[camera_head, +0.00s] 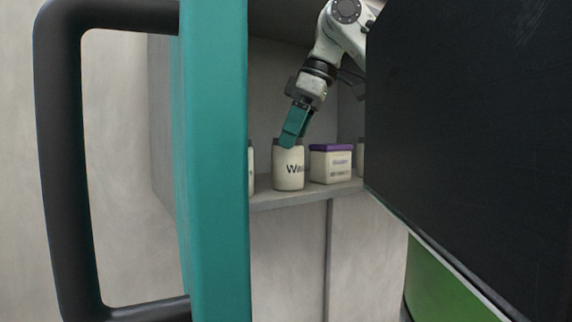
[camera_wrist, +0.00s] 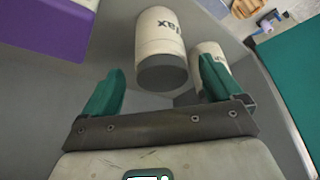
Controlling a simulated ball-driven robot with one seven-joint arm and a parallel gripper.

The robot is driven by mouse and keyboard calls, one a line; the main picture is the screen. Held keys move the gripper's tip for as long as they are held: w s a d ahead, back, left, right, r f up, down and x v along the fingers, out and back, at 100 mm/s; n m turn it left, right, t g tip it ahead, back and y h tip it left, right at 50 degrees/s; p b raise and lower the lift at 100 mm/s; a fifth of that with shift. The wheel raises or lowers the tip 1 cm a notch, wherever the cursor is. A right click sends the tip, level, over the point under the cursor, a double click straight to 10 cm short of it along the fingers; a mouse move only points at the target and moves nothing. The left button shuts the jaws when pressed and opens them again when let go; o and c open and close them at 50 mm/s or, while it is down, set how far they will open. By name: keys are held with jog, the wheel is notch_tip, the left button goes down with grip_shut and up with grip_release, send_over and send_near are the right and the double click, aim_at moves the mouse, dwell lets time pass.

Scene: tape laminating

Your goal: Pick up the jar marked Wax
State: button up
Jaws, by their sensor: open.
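The cream jar marked Wax (camera_head: 288,172) stands upright on the shelf (camera_head: 300,195), in the middle of the head view; its lettering is partly legible. In the wrist view the same jar (camera_wrist: 158,36) lies ahead of my gripper, its grey end nearest the fingers. My gripper (camera_head: 291,138) has teal fingers and reaches down at the jar's top. In the wrist view my gripper (camera_wrist: 162,72) is open, one finger to each side of the jar's near end, with gaps showing. Whether a finger touches the jar cannot be told.
A cream box with a purple lid (camera_head: 331,163) stands close right of the jar. Another cream jar (camera_wrist: 206,55) is beside it in the wrist view, near the right finger. A teal panel with a black handle (camera_head: 215,160) and a large black panel (camera_head: 470,130) frame the shelf.

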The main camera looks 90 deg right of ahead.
aim_at(288, 158)
jog(key=shift+s+p+x, duration=0.15)
jog(key=shift+p+x, duration=0.2)
jog(key=shift+x, duration=0.95)
jog(key=shift+s+p+x, duration=0.2)
jog(key=shift+p+x, duration=0.15)
jog(key=shift+x, duration=0.95)
jog(key=shift+a+f, duration=0.1)
jog(key=c, duration=1.3)
jog(key=shift+o, duration=0.2)
